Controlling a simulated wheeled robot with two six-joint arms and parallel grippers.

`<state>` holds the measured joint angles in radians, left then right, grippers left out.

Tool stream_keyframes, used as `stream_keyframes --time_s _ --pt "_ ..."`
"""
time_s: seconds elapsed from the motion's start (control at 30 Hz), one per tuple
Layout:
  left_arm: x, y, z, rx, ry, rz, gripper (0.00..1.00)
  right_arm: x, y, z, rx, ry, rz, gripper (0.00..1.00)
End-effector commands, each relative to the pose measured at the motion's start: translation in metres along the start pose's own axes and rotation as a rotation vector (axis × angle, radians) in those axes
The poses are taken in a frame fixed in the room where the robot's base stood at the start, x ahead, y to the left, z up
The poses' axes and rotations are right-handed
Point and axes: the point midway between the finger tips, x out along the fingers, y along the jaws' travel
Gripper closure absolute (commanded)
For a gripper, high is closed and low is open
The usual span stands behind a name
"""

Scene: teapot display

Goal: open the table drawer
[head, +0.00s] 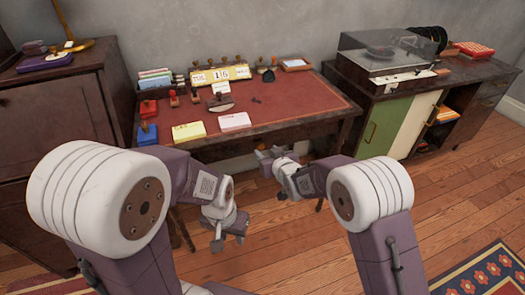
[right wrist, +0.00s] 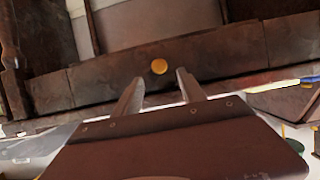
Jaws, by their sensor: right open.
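The table (head: 285,92) has a red top and dark wood sides; its drawer front is hard to make out in the head view. In the right wrist view, a round brass-yellow knob (right wrist: 159,66) sits on a dark, worn wooden front (right wrist: 95,82). My right gripper (head: 268,160) is by the table's front edge, below the top. In the wrist view its two fingers (right wrist: 160,76) are apart, with the knob between and just beyond their tips; I see no grip on it. My left gripper (head: 229,236) hangs low over the floor, away from the table; its jaws are too small to read.
Stamps, a calendar block (head: 219,75), a yellow notepad (head: 188,131) and a white notepad (head: 234,121) lie on the table. A dark cabinet (head: 55,110) stands at left. A record player (head: 385,52) sits on a sideboard at right. The wooden floor (head: 300,240) in front is clear.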

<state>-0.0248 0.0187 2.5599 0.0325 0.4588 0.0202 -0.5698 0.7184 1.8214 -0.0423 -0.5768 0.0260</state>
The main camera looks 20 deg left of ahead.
Motion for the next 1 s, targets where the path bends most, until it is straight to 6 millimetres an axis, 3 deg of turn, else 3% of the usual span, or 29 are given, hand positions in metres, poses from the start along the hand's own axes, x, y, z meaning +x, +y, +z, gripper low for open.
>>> stream_keyframes --time_s 0.1,0.3,0.63,0.67,0.83,1.0 --pt "0.011 0.0 0.001 0.0 0.0 0.0 0.64 0.028 0.0 0.004 0.0 0.001 0.0 0.52" --pt "0.017 0.0 0.002 0.0 0.0 0.0 0.64 0.055 0.0 0.002 0.0 0.001 0.0 0.52" --pt "0.017 0.0 0.002 0.0 0.0 0.0 0.64 0.06 0.0 0.001 0.0 0.0 0.0 0.52" --pt "0.017 0.0 0.002 0.0 0.0 0.0 0.64 0.06 0.0 0.001 0.0 0.0 0.0 0.55" --pt "0.017 0.0 0.002 0.0 0.0 0.0 0.64 0.06 0.0 0.001 0.0 0.0 0.0 1.0" --pt "0.017 0.0 0.002 0.0 0.0 0.0 0.64 0.06 0.0 0.001 0.0 0.0 0.0 1.0"
